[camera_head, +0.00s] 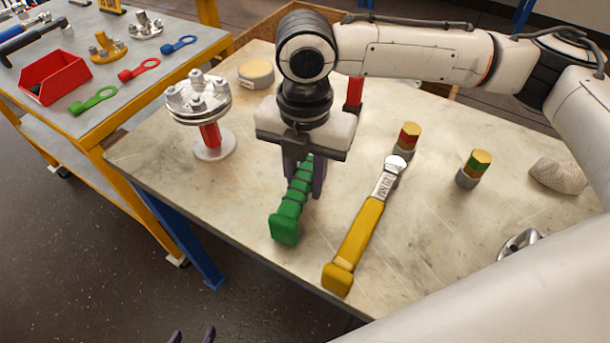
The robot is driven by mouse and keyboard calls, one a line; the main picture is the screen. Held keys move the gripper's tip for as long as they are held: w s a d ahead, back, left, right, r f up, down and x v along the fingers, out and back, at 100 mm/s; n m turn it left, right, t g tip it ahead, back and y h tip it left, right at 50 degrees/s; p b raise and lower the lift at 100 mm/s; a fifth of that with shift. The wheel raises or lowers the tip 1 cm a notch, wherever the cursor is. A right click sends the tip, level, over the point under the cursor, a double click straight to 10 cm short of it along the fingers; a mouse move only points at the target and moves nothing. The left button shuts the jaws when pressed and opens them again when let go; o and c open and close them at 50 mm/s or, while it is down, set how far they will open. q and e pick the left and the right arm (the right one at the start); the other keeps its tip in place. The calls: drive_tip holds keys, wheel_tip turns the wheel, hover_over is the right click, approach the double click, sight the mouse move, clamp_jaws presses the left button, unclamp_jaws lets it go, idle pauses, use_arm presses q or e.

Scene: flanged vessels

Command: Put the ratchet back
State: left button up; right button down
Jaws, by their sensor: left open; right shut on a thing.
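A green-handled tool (287,218) is between the dark fingers of my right gripper (304,178), which is shut on it. Its handle end points toward the table's front edge; its head is hidden behind the gripper. I cannot tell whether it touches the table. A yellow-handled wrench-like tool (362,236) with a silver head lies on the table just right of it. Which of the two is the ratchet is not clear from this view. Only the fingertips of my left gripper (190,336) show at the bottom edge, apart and empty, in front of the table.
A flanged vessel on a red stem (209,132) stands at the table's (255,275) left. Two capped sockets, red-banded (409,138) and green-banded (476,166), stand right. A side bench (150,95) holds a red bin (56,77) and coloured wrenches (139,70).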

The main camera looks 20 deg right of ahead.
use_arm(q)
drive_tip(key=shift+r, duration=0.1)
use_arm(e)
drive_tip(key=shift+f, duration=0.45)
drive_tip(key=c, duration=0.9)
unclamp_jaws()
drive_tip(key=shift+f, duration=0.15)
use_arm(q)
drive_tip(key=shift+w+r, duration=0.1)
drive_tip(key=shift+r, duration=0.05)
use_arm(e)
drive_tip(key=shift+r+p, duration=0.6)
drive_tip(key=shift+p, duration=0.15)
drive_tip(key=shift+r+p, duration=0.7)
drive_tip(key=shift+p, duration=0.25)
wheel_tip(320, 180, up, 3)
drive_tip(key=p, duration=0.4)
drive_tip(key=shift+r+p, duration=0.85)
drive_tip(key=shift+p, duration=0.3)
use_arm(q)
wheel_tip(320, 180, up, 6)
drive_tip(key=s+a, duration=0.1)
drive_tip(key=shift+a+r, duration=0.2)
drive_tip(key=shift+a, duration=0.2)
use_arm(e)
drive_tip(key=shift+f, duration=0.1)
